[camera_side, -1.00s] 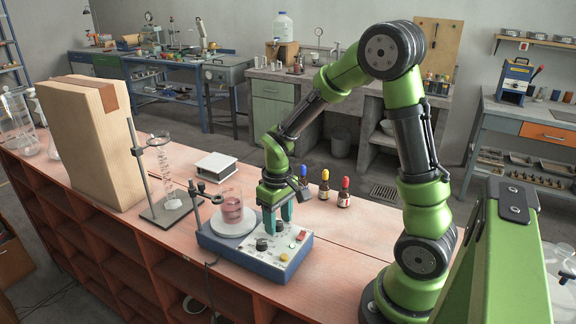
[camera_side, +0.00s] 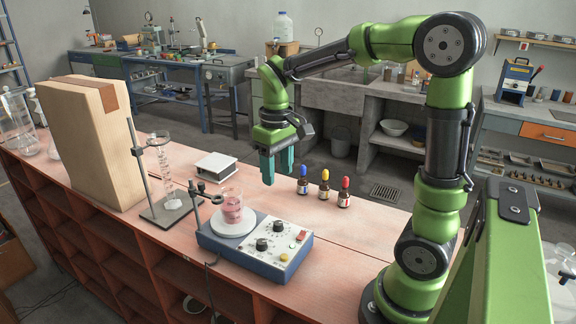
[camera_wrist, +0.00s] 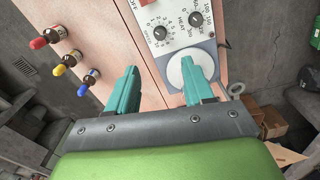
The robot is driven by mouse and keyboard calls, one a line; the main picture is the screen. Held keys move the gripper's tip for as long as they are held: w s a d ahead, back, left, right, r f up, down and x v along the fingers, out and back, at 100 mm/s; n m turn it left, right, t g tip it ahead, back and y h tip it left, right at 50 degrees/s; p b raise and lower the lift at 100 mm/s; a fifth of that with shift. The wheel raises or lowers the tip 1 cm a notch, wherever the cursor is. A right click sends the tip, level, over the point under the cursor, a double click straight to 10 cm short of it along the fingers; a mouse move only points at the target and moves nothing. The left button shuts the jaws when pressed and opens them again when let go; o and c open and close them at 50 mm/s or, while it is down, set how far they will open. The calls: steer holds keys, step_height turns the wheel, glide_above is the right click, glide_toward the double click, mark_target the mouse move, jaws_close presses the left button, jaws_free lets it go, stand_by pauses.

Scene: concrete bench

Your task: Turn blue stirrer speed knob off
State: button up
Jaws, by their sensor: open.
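The blue-bodied stirrer (camera_side: 250,263) sits on the bench with a pale sloped control panel. Its two dark knobs show in both views. One knob (camera_wrist: 160,33) has a small numbered dial; it appears to be the farther knob (camera_side: 278,226) in the side view. The other knob (camera_wrist: 195,18) is marked HEAT and appears nearer (camera_side: 262,244) in the side view. My gripper (camera_side: 277,178) hangs above and behind the stirrer, touching nothing. In the wrist view its teal fingers (camera_wrist: 160,78) are apart and empty. The knobs' exact pointer settings are too small to read.
A beaker of pink liquid (camera_side: 232,208) stands on the stirrer's round plate (camera_side: 232,227). Three capped bottles (camera_side: 324,192) stand behind it.

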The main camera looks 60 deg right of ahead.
steer(key=shift+r, duration=1.4)
steer(key=s+a+r+m+t+y, duration=0.1)
steer(key=s+a+m+t+y, duration=0.1)
steer(key=s+a+t, duration=0.5)
steer(key=s+a, duration=0.2)
steer(key=a, duration=0.1)
steer(key=shift+r, duration=0.2)
